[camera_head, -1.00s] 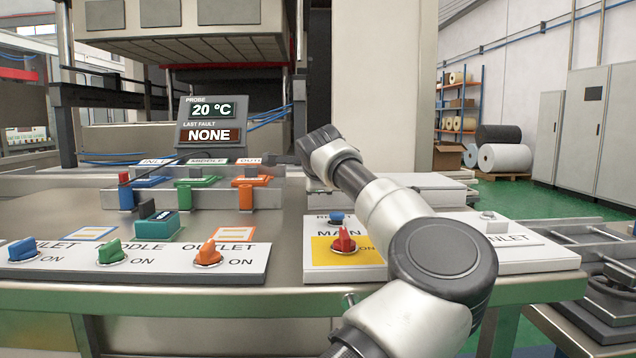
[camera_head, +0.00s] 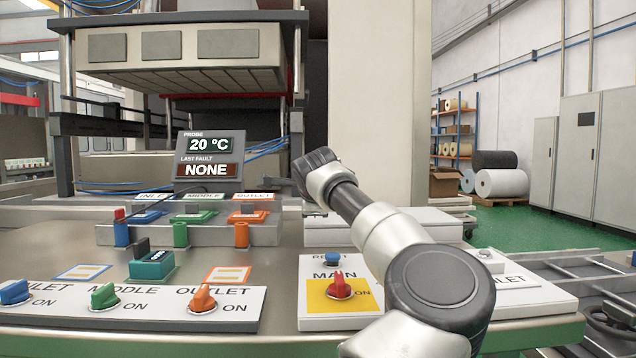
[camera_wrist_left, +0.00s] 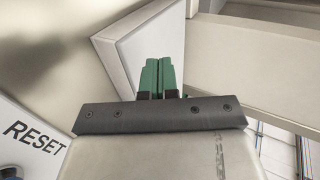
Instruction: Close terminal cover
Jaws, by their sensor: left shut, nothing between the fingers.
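In the left wrist view, my left gripper (camera_wrist_left: 159,80) is shut and empty, its green fingers side by side. A pale panel with a thick light edge (camera_wrist_left: 114,62) stands tilted just past the fingers; it may be the terminal cover. I cannot tell whether the fingers touch it. In the head view one of my arms crosses the bench, and its gripper fingers are hidden. A low pale box (camera_head: 338,234) lies partly behind that arm; I cannot make out whether it is the terminal housing. My right gripper is not in view.
The main switch panel (camera_head: 315,318) has a red knob (camera_head: 341,286) and a blue reset button (camera_head: 333,260). Coloured knobs line the front left panel (camera_head: 150,316). A display (camera_head: 209,158) reads 20 °C and NONE. A roller conveyor (camera_head: 590,268) is at right.

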